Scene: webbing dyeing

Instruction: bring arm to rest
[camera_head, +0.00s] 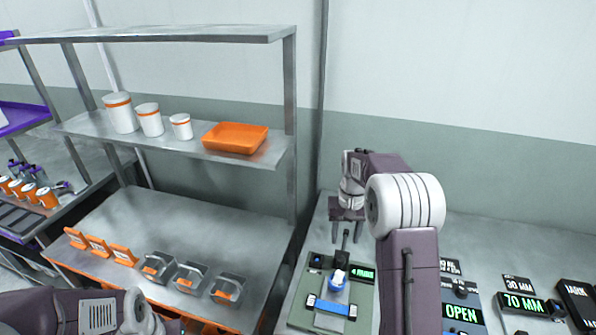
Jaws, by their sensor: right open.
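My right arm rises from the bottom right, bends at a white banded joint and reaches back to the left. My right gripper (347,215) is open and points down over the rear of a green station (361,298) on the right bench. It looks empty, and a small dark upright post stands just in front of it. My left arm (80,312) lies low along the bottom left edge. Only a dark bit past its white wrist joint shows, and its fingers are hidden.
A steel shelf (270,153) holds white canisters (121,115) and an orange tray (236,138). Below, several metal bins (158,268) line the left bench's front. The green station carries a blue-and-white device (337,281). Signs, including "70 MM" (524,304), stand farther right.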

